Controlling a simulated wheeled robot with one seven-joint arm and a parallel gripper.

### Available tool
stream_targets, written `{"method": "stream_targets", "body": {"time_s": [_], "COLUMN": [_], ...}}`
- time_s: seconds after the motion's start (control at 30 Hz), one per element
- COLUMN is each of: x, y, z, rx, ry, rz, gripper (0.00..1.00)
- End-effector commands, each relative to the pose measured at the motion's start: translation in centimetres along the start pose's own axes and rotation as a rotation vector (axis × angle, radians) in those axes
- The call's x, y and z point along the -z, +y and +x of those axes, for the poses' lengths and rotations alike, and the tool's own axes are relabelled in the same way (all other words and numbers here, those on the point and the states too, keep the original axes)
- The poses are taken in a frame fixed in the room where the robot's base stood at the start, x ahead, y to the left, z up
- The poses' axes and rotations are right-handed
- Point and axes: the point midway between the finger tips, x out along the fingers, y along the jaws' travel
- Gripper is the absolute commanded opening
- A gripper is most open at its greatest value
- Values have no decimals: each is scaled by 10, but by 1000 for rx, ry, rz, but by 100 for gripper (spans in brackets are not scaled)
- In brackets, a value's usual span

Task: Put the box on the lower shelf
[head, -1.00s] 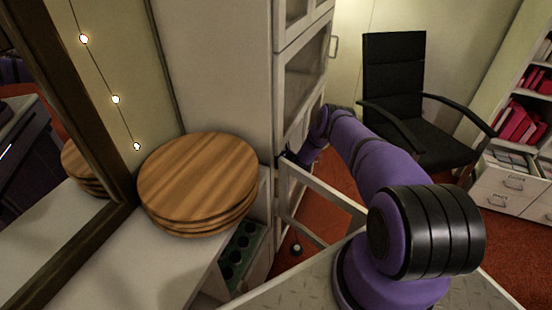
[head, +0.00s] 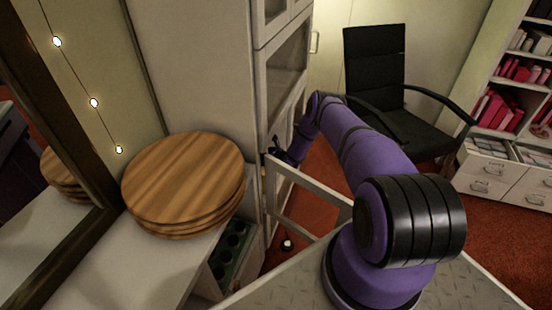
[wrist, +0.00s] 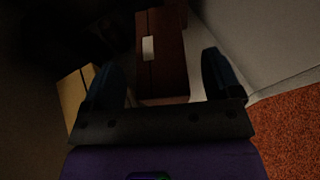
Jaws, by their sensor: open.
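A dark reddish-brown box (wrist: 165,72) with a pale label shows in the wrist view, on a light surface that looks like a shelf. My gripper (wrist: 160,60) is open, with its two dark fingers on either side of the box's near part in the picture. I cannot tell whether they touch it. In the head view my gripper (head: 279,151) is at the front of the tall pale cabinet (head: 200,80), small and partly dark. The box and the cabinet's lower shelf are not visible in the head view.
A yellowish box (wrist: 73,97) lies left of the brown box. An open framed cabinet door (head: 310,182) stands below my arm. Stacked round wooden boards (head: 185,175) lie on the white counter at left. A black chair (head: 375,60) stands behind my arm.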

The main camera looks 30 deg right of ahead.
Motion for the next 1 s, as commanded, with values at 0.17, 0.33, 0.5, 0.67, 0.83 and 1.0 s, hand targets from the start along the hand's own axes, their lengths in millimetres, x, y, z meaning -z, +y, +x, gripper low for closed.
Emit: {"method": "stream_targets", "body": {"time_s": [0.17, 0.33, 0.5, 0.67, 0.83, 1.0], "x": [0, 0, 0, 0, 0, 0], "y": [-1, 0, 0, 0, 0, 0], "z": [-33, -62, -84, -92, -93, -93], "rx": [1, 1, 0, -1, -1, -1], "ry": [1, 2, 1, 0, 0, 0], "rz": [3, 2, 1, 1, 0, 0], "gripper": [84, 84, 84, 84, 84, 84]}}
